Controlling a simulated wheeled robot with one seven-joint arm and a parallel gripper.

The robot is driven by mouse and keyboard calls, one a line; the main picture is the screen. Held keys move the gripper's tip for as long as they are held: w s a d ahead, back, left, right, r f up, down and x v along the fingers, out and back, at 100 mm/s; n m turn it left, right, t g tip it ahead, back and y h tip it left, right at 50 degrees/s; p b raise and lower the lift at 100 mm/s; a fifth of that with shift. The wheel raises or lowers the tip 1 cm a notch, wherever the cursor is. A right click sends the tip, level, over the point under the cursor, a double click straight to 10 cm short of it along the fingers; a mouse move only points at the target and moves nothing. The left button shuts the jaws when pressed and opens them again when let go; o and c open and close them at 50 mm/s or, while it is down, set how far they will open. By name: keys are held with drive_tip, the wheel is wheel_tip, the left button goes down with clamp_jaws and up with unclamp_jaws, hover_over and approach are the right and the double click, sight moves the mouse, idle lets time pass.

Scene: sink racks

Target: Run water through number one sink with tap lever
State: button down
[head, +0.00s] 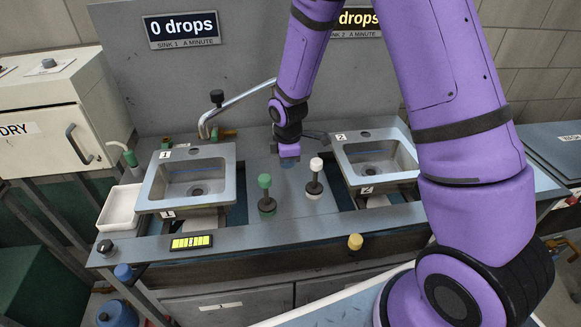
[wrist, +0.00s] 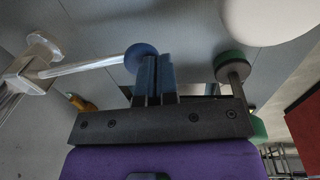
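The number one sink (head: 197,181) is on the left of the counter, and its basin looks dry. A silver tap pipe (head: 240,101) rises behind it and runs right until my arm hides it. A black knob (head: 217,97) stands by the pipe. In the wrist view, a silver rod (wrist: 90,67) ends in a blue knob (wrist: 140,56). The knob is beside and partly behind my blue fingertips; I cannot tell whether they touch. My gripper (head: 288,163) is over the counter between the sinks. Its fingers (wrist: 154,76) are close together with nothing visible between them.
The sink 1 display (head: 184,28) reads 0 drops. The number two sink (head: 376,159) is right of my gripper. Green-topped (head: 265,182) and white-topped (head: 316,164) posts stand in front of it. A white tray (head: 120,208) is left of sink one.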

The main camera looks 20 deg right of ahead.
drive_tip(key=s+r, duration=0.4)
drive_tip(key=r, duration=0.6)
drive_tip(key=shift+a, duration=0.45)
drive_tip(key=s+d+r+m+t, duration=0.1)
drive_tip(key=s+d+r+m, duration=0.3)
drive_tip(key=r, duration=0.4)
drive_tip(key=s+d+r+m+t, duration=0.1)
drive_tip(key=s+d+r+m, duration=0.1)
drive_tip(key=s+r+m, duration=0.5)
drive_tip(key=s+d+r+m+t, duration=0.1)
drive_tip(key=s+r+m, duration=0.1)
drive_tip(key=s+r, duration=0.2)
drive_tip(key=s+d+r+m+t, duration=0.1)
drive_tip(key=s+r, duration=0.4)
drive_tip(key=s, duration=0.5)
drive_tip(key=shift+d+m, duration=0.6)
drive_tip(key=shift+m, duration=0.3)
